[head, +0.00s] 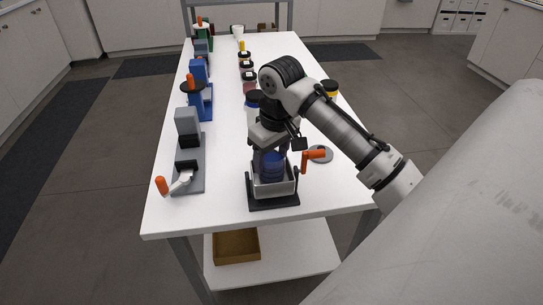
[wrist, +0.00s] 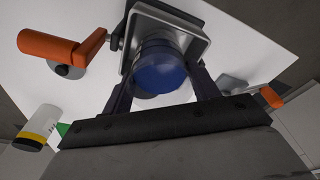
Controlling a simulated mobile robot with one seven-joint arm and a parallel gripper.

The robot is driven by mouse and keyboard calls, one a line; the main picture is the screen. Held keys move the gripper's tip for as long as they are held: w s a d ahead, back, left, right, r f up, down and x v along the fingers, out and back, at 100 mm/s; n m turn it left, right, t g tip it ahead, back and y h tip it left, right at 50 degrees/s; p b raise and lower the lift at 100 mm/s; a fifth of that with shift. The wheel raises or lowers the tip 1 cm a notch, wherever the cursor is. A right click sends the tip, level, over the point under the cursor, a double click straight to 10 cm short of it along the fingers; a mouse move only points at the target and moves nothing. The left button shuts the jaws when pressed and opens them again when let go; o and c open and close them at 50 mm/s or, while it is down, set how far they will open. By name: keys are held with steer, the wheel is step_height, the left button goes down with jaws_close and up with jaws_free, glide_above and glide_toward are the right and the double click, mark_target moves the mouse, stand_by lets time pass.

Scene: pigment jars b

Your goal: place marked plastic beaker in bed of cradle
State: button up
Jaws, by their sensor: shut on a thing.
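The blue beaker (head: 271,168) is between the fingers of my gripper (head: 269,158), at the cradle (head: 274,202) near the front of the table. The cradle has a grey metal bed on a black base and an orange handle (head: 314,156) on its right. In the wrist view, my gripper (wrist: 161,88) is shut on the beaker (wrist: 158,68), one finger on each side. The cradle bed's pale rim (wrist: 196,50) surrounds the beaker there. The beaker looks upright and low in the bed. Its underside is hidden, so I cannot tell whether it touches the floor of the bed. No marking shows clearly.
A grey stand with an orange-handled lever (head: 162,185) is left of the cradle. A blue press (head: 199,98) and several jars (head: 247,75) stand farther back. A yellow-banded jar (head: 330,89) is behind my arm. The white table's (head: 225,205) front strip is clear.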

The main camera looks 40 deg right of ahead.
steer(key=shift+f, duration=0.2)
steer(key=shift+f, duration=0.2)
steer(key=o, duration=1.1)
steer(key=shift+r, duration=0.15)
steer(key=r, duration=0.4)
steer(key=s+r, duration=0.1)
steer(key=r, duration=0.7)
steer(key=shift+s, duration=0.25)
